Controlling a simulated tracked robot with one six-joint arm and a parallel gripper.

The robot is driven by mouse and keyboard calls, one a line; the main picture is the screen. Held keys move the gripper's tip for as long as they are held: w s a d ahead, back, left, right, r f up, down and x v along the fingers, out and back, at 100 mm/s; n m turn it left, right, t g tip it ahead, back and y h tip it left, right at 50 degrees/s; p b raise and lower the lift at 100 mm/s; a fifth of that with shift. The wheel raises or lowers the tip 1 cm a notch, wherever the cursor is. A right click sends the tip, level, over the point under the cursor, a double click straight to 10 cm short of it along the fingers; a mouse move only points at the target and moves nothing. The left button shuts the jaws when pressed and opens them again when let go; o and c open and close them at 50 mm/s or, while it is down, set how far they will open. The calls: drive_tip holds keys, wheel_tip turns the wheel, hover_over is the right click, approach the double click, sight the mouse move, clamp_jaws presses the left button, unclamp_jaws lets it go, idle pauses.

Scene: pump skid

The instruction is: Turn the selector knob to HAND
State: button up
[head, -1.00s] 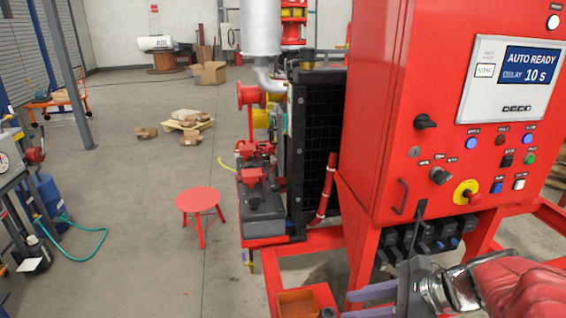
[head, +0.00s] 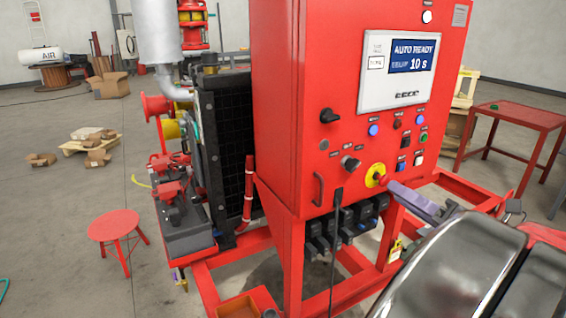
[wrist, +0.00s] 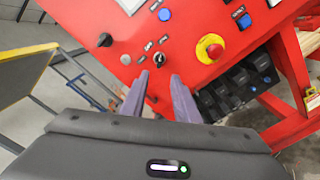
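The selector knob (head: 351,163) is a small dark knob with a silvery collar on the red control cabinet (head: 275,110), with small labels around it too blurred to read. In the wrist view the knob (wrist: 159,59) appears just beyond and between my fingertips. I cannot tell which label it points to. My gripper (wrist: 159,80) is open, its two purple fingers apart with nothing between them and apparently short of the knob. In the head view a purple finger of my gripper (head: 408,198) shows in front of the cabinet's lower right; the rest is partly hidden by my arm.
A red emergency stop on a yellow disc (head: 376,176) is right of the knob. A larger black handle (head: 329,116) is up and left. Coloured buttons and a display (head: 412,58) reading AUTO READY are above right. A red stool (head: 114,226) stands left; a red table (head: 518,115) stands right.

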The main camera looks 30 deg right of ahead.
sight(357, 168)
drive_tip(key=shift+w+a, duration=0.2)
drive_tip(key=shift+w, duration=6.75)
drive_tip(key=shift+c, duration=0.5)
clamp_jaws()
